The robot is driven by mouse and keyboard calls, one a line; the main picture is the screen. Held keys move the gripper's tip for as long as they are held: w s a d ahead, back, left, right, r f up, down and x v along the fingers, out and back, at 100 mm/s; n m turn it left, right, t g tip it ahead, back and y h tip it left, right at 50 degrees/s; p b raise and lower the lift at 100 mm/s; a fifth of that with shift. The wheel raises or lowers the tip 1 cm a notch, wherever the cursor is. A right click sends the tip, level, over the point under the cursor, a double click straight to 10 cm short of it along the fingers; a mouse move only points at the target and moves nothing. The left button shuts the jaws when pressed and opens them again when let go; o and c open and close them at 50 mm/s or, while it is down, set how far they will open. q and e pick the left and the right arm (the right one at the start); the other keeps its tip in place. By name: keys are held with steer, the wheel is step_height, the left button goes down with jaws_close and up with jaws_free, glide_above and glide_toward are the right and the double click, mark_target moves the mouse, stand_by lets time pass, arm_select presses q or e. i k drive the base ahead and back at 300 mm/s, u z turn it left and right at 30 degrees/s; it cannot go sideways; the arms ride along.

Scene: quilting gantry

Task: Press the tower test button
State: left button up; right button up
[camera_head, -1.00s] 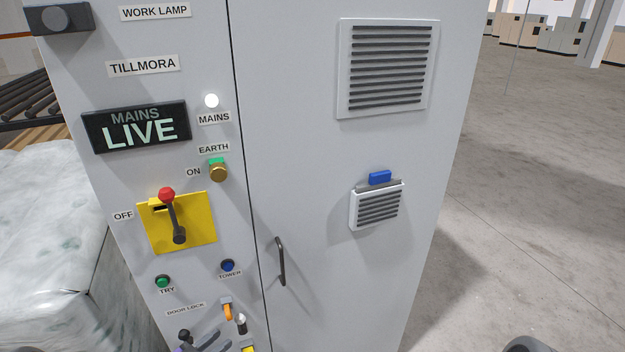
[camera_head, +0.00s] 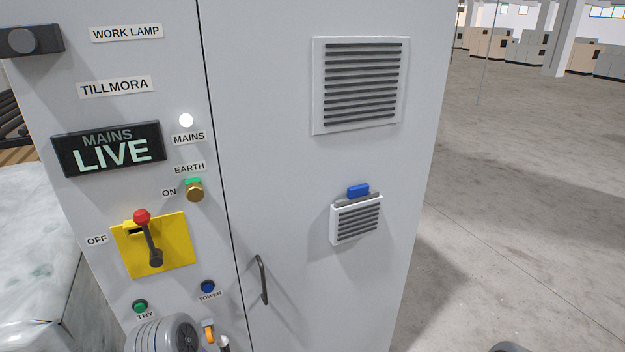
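The blue tower button (camera_head: 208,287) sits low on the grey cabinet's left panel, with a TOWER label (camera_head: 210,296) just under it. The green TRY button (camera_head: 140,306) is to its left and a little lower. A grey rounded part of my own arm (camera_head: 165,335) shows at the bottom edge, below the TRY button and left of the orange lever. It covers the door lock area. No gripper fingertips show, and nothing touches the tower button in this view.
Above the buttons a red-knobbed handle (camera_head: 142,216) stands on a yellow plate (camera_head: 180,240). A dark door handle (camera_head: 262,280) sticks out right of the tower button. An orange lever (camera_head: 208,330) is just below it. A wrapped pallet load (camera_head: 35,260) stands left; open floor lies right.

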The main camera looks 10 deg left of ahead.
mark_target(208, 288)
steer(key=u, duration=1.3)
